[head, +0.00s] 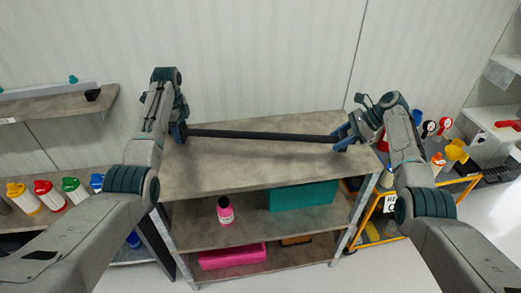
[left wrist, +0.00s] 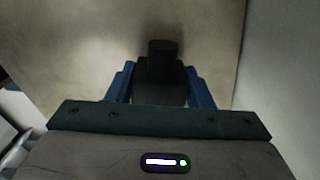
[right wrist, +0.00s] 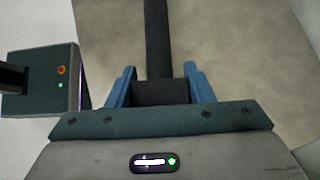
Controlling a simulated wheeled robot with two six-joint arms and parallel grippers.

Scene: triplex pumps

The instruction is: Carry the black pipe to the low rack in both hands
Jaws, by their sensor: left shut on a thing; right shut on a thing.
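The black pipe (head: 262,135) is a long thin bar over the top shelf of the low rack (head: 225,180), roughly level in the head view. My left gripper (head: 180,133) is shut on its left end; the left wrist view shows the pipe (left wrist: 165,52) between the blue fingers (left wrist: 160,82). My right gripper (head: 345,138) is shut on its right end; the right wrist view shows the pipe (right wrist: 156,40) running away from the blue fingers (right wrist: 155,85). I cannot tell whether the pipe touches the shelf top.
The rack's lower shelves hold a pink bottle (head: 225,210), a teal box (head: 303,195) and a pink box (head: 232,256). Several coloured-lid bottles stand on a shelf at left. A yellow cart (head: 455,186) is at right. The wall is close behind the rack.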

